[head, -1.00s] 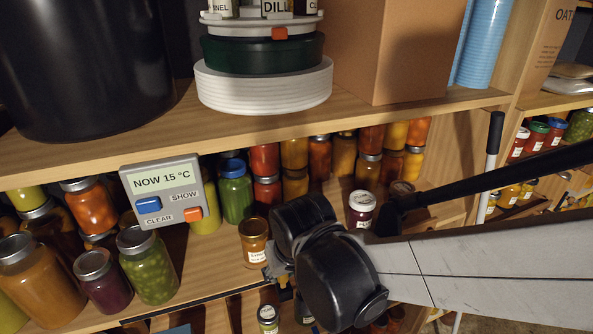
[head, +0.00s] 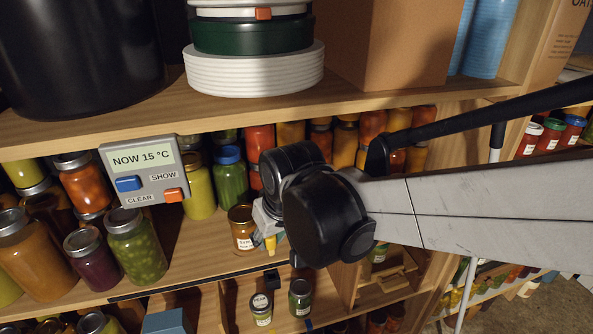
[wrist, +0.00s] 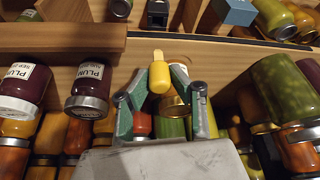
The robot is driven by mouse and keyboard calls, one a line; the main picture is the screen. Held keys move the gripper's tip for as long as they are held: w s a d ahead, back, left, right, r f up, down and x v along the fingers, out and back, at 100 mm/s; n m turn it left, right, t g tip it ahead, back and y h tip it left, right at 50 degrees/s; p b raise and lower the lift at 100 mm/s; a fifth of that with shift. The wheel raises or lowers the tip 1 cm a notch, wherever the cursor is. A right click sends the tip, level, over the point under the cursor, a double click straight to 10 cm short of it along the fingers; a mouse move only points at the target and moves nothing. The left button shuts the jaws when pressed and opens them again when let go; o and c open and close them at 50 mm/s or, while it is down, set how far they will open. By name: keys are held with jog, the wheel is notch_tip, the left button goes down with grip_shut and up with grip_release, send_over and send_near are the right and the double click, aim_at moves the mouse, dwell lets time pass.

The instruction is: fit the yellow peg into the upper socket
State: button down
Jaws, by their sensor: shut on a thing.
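The yellow peg (wrist: 159,76) is held between the fingers of my gripper (wrist: 160,96) in the wrist view. Its narrower tip points away from the gripper. In the head view the peg (head: 270,244) points down below my gripper (head: 268,226), just right of an amber jar. A small black block (head: 271,278) sits at the shelf's front edge below the peg, apart from it. It also shows at the top of the wrist view (wrist: 157,13). I cannot tell for sure whether it is the upper socket.
The amber jar (head: 240,232) stands close beside the gripper. A green jar with a blue lid (head: 231,178) and other jars fill the shelf behind. A grey display unit (head: 143,170) hangs at left. A blue box (head: 165,323) is lower left. Plum jars (wrist: 87,88) show in the wrist view.

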aim_at(271, 264)
jog(key=shift+s+a, duration=0.1)
jog(key=shift+a, duration=0.15)
jog(key=shift+d, duration=0.1)
jog(key=shift+f+b, duration=2.6)
jog(key=shift+f, duration=0.55)
jog(key=shift+f+b, duration=1.05)
jog(key=shift+f, duration=0.05)
dwell(0.4)
dwell(0.3)
jog(key=c, duration=1.5)
grip_release()
jog(key=shift+o, duration=0.2)
